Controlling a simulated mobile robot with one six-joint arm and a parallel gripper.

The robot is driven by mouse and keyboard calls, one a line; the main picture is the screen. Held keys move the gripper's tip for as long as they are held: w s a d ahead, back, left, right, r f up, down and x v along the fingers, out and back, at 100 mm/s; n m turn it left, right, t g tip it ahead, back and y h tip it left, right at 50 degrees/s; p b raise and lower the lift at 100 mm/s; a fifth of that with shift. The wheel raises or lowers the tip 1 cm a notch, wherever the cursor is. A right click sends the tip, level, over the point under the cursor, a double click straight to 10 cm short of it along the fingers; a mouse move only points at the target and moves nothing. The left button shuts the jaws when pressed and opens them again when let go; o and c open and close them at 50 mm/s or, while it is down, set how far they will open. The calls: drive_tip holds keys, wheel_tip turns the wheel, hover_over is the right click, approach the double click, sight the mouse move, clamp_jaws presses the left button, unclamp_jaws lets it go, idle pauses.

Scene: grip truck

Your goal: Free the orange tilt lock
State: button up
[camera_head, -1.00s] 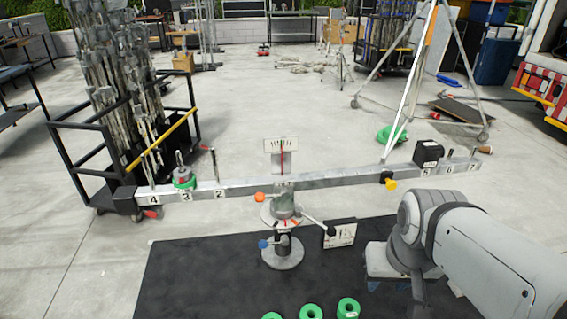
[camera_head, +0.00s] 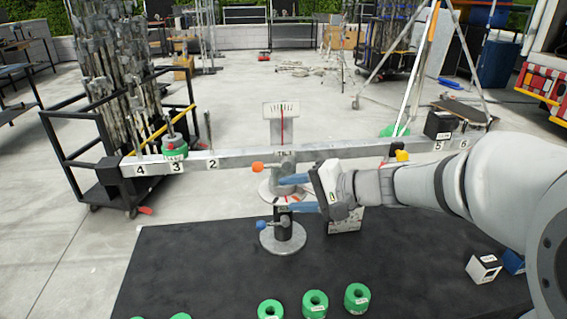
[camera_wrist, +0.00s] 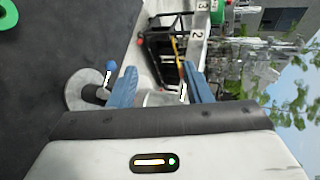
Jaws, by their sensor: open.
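The orange tilt lock knob (camera_head: 257,168) sticks out to the left of the central post, just below the beam (camera_head: 330,155). My gripper (camera_head: 280,194) is open, its two blue fingers one above the other at the post, below and right of the orange knob. In the wrist view its fingers (camera_wrist: 162,90) stand apart on either side of the grey post. I cannot make out the orange knob there. A blue knob (camera_head: 261,225) sits lower on the post and also shows in the wrist view (camera_wrist: 112,66). The gripper hides part of the post.
A dial plate (camera_head: 281,112) stands above the beam. A green weight (camera_head: 174,150) sits near mark 3, a black block (camera_head: 439,125) near mark 5. Several green rings (camera_head: 315,300) lie on the dark mat (camera_head: 190,265). A cart of stands (camera_head: 105,100) is behind left.

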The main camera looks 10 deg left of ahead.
sight(268, 167)
drive_tip(key=w+a+m+t, duration=0.1)
drive_tip(key=w+a, duration=0.1)
drive_tip(key=w, duration=0.1)
drive_tip(key=w+a+t+y+b, duration=0.1)
drive_tip(key=w+a, duration=0.1)
drive_tip(key=w, duration=0.2)
drive_tip(key=w+a+f+m+t+b, duration=0.1)
drive_tip(key=w+a, duration=0.2)
drive_tip(key=w, duration=0.1)
drive_tip(key=shift+f+m+y, duration=0.1)
drive_tip(key=shift+m+y, duration=0.2)
drive_tip(key=shift+y, duration=0.1)
drive_tip(key=shift+c, duration=0.4)
clamp_jaws()
